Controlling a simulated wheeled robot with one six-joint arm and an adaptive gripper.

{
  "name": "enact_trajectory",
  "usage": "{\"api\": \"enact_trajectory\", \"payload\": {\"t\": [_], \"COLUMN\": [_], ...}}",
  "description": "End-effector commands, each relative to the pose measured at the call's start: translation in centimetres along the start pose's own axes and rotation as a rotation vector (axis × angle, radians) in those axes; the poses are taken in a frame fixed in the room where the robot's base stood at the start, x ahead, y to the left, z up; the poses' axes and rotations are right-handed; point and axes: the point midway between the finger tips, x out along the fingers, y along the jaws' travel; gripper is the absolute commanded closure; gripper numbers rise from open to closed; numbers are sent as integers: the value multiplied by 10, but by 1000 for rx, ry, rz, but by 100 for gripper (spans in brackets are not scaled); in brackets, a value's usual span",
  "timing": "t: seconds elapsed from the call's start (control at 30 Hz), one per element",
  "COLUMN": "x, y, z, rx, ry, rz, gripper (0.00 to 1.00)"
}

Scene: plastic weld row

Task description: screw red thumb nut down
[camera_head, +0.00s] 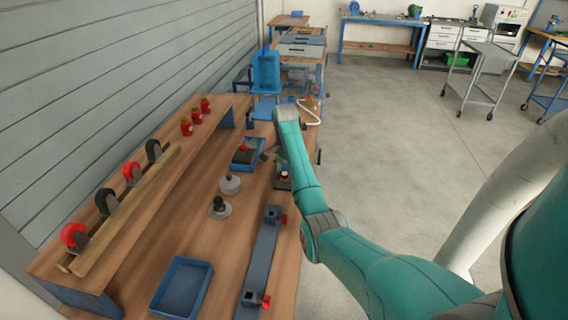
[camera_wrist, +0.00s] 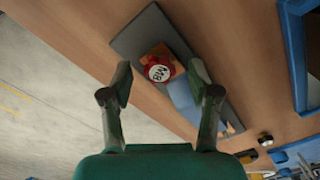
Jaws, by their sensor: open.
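The red thumb nut (camera_wrist: 158,72) shows in the wrist view, seen from above, with a white top marked M8. It sits over an orange-brown piece on a dark grey plate (camera_wrist: 147,27). A blue block (camera_wrist: 183,98) is beside it on the plate. My gripper (camera_wrist: 160,80) is open, one finger to each side of the nut in the picture, with visible gaps. The height between fingertips and nut is hard to tell. In the head view a small red-and-white thing, probably the nut, shows beside my arm (camera_head: 284,175); my fingers are not clear there.
A blue tray (camera_wrist: 291,62) stands right of the plate in the wrist view. In the head view, an empty blue tray (camera_head: 161,293), a long grey-blue rail with red knobs (camera_head: 262,258) and small round fixtures (camera_head: 230,187) share the bench. A raised shelf (camera_head: 168,185) runs along the left.

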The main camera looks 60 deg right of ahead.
Motion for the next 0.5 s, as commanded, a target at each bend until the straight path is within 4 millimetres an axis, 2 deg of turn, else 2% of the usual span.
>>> {"api": "enact_trajectory", "payload": {"t": [0.33,0.37,0.5], "x": [4,4,4], "y": [1,1,1], "z": [1,0,0], "rx": [1,1,1], "ry": [0,0,0], "rz": [0,0,0], "gripper": [39,44,79]}}
